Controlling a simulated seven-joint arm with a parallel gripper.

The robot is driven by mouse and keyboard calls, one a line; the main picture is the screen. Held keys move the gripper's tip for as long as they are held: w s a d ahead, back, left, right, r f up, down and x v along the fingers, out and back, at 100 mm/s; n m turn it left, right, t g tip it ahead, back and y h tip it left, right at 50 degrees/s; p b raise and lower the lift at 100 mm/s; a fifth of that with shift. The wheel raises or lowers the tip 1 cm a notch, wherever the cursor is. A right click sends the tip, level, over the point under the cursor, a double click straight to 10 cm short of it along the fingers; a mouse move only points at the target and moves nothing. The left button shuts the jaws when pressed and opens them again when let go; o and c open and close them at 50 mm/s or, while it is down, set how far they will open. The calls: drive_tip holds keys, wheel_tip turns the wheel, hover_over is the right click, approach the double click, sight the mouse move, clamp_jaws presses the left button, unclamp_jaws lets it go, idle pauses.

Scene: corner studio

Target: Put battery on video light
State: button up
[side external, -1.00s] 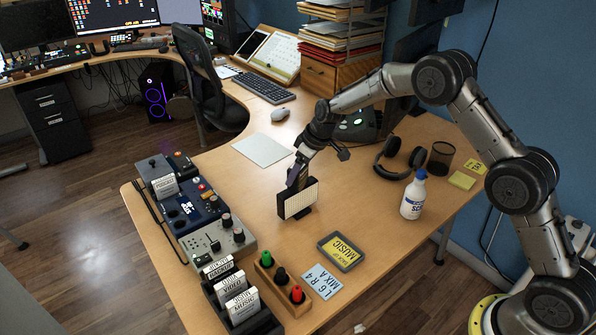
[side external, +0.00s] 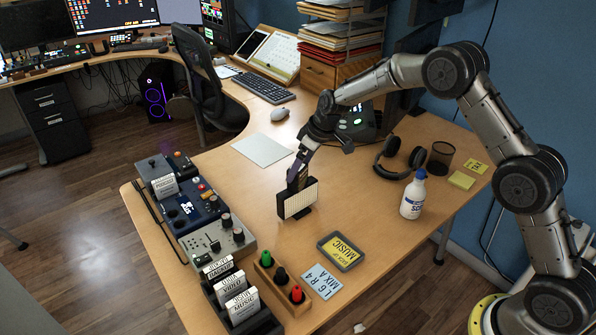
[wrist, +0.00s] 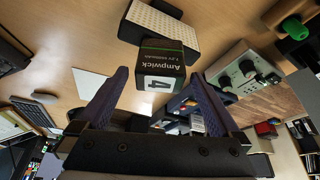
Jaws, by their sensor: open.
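The video light (side external: 299,200), a pale panel in a black frame, stands on the table in the side view. It also shows at the top of the wrist view (wrist: 168,24). The battery (wrist: 160,66), a dark block labelled "Ampwick" with a "4" on its end, sits against the light's back in the wrist view. The panel mostly hides it in the side view. My gripper (wrist: 159,74) is open, its two purple fingers on either side of the battery's near end, with visible gaps. In the side view, my gripper (side external: 297,179) is just behind the light.
Audio boxes (side external: 190,205) and battery holders (side external: 240,300) line the left table edge. A tray marked MUSIC (side external: 340,251), a spray bottle (side external: 413,197) and headphones (side external: 398,160) are to the right. The table around the light is clear.

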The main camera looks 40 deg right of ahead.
drive_tip(key=v, duration=1)
drive_tip(key=s+r+m, duration=0.1)
drive_tip(key=s+r, duration=0.5)
drive_tip(key=s, duration=0.3)
drive_tip(key=s+r+m, duration=0.1)
drive_tip(key=s+r, duration=0.4)
drive_tip(key=s, duration=0.4)
drive_tip(key=s+f+m+t+h, duration=0.1)
drive_tip(key=s+f+m, duration=0.1)
drive_tip(key=s, duration=2)
drive_tip(key=shift+d+f+m+h, duration=0.15)
drive_tip(key=shift+d+m+h, duration=0.15)
drive_tip(key=shift+h, duration=0.1)
